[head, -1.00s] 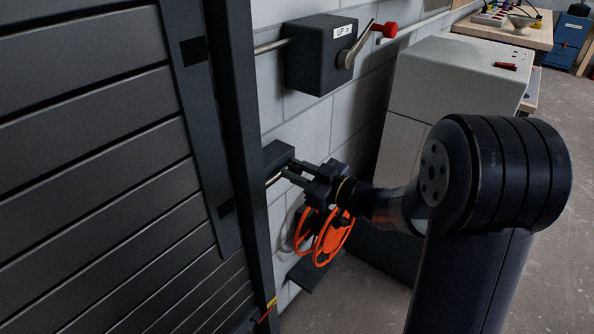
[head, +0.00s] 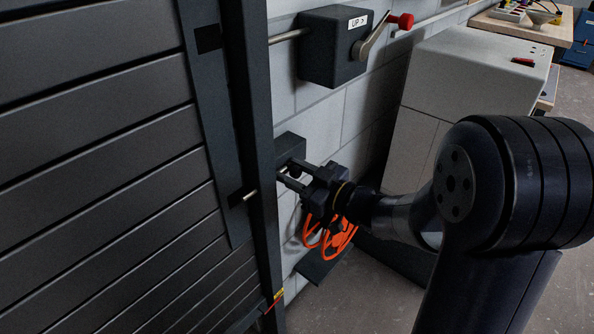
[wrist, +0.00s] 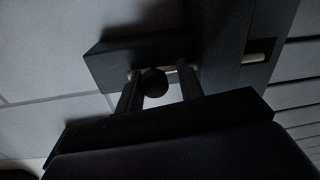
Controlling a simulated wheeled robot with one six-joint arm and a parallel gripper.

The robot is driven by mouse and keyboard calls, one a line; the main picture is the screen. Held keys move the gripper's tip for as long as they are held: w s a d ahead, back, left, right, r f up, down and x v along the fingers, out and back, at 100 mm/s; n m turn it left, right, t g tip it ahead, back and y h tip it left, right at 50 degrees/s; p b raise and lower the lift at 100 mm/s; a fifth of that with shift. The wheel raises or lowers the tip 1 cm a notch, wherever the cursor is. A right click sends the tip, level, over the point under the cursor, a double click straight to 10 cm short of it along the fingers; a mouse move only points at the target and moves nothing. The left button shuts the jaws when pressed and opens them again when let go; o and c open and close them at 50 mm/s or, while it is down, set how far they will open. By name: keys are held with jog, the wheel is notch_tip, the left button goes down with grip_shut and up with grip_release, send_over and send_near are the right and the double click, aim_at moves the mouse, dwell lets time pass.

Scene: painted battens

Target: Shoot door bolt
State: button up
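The door bolt is a metal rod; its tip (head: 250,195) shows left of the dark frame post (head: 258,150), at the lower slot of the shutter door (head: 110,200). In the wrist view the rod (wrist: 258,58) also shows beyond the post. Its dark housing (head: 290,146) sits on the wall right of the post. A round black knob (wrist: 154,83) is on the bolt. My gripper (head: 291,173) has its fingers on either side of the knob. In the wrist view the knob is close to the left finger, with a gap to the right finger.
A dark box marked UP (head: 335,47) with a red-knobbed lever (head: 400,21) is above on the wall. An orange hose reel (head: 328,232) hangs below my gripper. A grey cabinet (head: 470,75) stands right. A workbench (head: 520,30) is behind it.

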jog(key=shift+o, duration=1.1)
jog(key=shift+d, duration=0.1)
jog(key=p+v, duration=0.1)
jog(key=v, duration=0.9)
jog(key=shift+s+d, duration=0.2)
jog(key=shift+s, duration=0.1)
jog(key=b+x, duration=0.1)
jog(key=x, duration=1)
jog(key=shift+w, duration=0.1)
jog(key=shift+w+d, duration=0.45)
jog(key=shift+d, duration=0.1)
